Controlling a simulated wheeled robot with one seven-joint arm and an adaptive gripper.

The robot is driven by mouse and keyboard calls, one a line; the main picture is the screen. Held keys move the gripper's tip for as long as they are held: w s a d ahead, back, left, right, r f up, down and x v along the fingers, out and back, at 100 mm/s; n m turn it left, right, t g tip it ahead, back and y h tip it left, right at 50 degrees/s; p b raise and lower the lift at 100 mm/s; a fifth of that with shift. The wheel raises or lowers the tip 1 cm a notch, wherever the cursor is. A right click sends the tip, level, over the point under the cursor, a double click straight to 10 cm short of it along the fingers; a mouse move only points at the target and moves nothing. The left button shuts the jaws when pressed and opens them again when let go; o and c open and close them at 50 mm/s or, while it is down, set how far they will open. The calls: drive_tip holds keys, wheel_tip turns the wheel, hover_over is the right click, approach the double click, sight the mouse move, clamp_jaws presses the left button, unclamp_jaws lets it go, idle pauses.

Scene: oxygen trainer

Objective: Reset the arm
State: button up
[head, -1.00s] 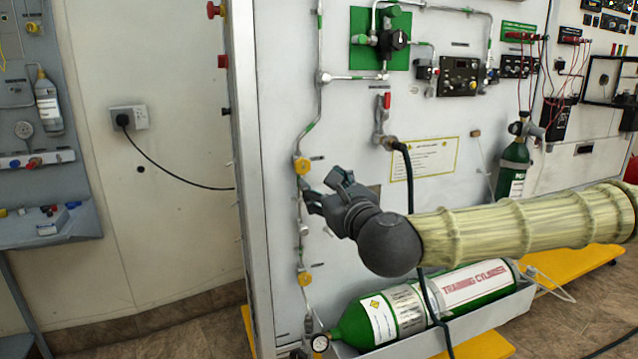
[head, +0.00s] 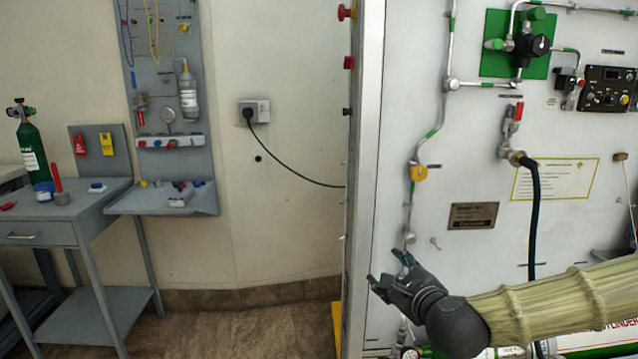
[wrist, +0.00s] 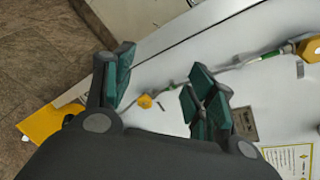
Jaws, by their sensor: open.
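My gripper (head: 392,273) is at the lower right of the head view, at the end of my arm in its yellowish sleeve. It is in front of the lower left part of the white trainer panel (head: 480,100). In the wrist view my gripper (wrist: 160,92) has its dark green finger pads spread apart, with nothing between them but the panel behind. It holds nothing. A yellow pipe fitting (head: 419,173) sits on the panel's pipe above my gripper. Whether my fingers touch the panel cannot be told.
A black hose (head: 535,215) hangs on the panel. The floor (head: 240,325) between bench and panel is clear.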

drive_tip(key=s+a+f+n+g, duration=0.25)
drive_tip(key=s+f+n, duration=0.2)
drive_tip(key=f, duration=0.65)
drive_tip(key=s+a+f+n+g, duration=0.1)
drive_tip(key=s+f+n+g, duration=0.3)
drive_tip(key=f, duration=0.6)
drive_tip(key=s+a+f+n+g, duration=0.1)
drive_tip(key=s+f+n, duration=0.35)
drive_tip(key=f, duration=0.65)
drive_tip(key=s+d+f+n+g+h, duration=0.1)
drive_tip(key=s+d+f+n+g, duration=0.2)
drive_tip(key=s+d+f+n, duration=0.55)
drive_tip(key=s+d+f+n+g+h, duration=0.2)
drive_tip(key=s+d+f+n+g, duration=0.15)
drive_tip(key=s+f, duration=0.85)
drive_tip(key=s+r+p, duration=0.3)
drive_tip(key=r+p, duration=1.8)
drive_tip(key=r, duration=0.3)
drive_tip(key=shift+a+r+g+p, duration=0.15)
drive_tip(key=shift+a+g+p, duration=0.1)
drive_tip(key=shift+g+p, duration=0.05)
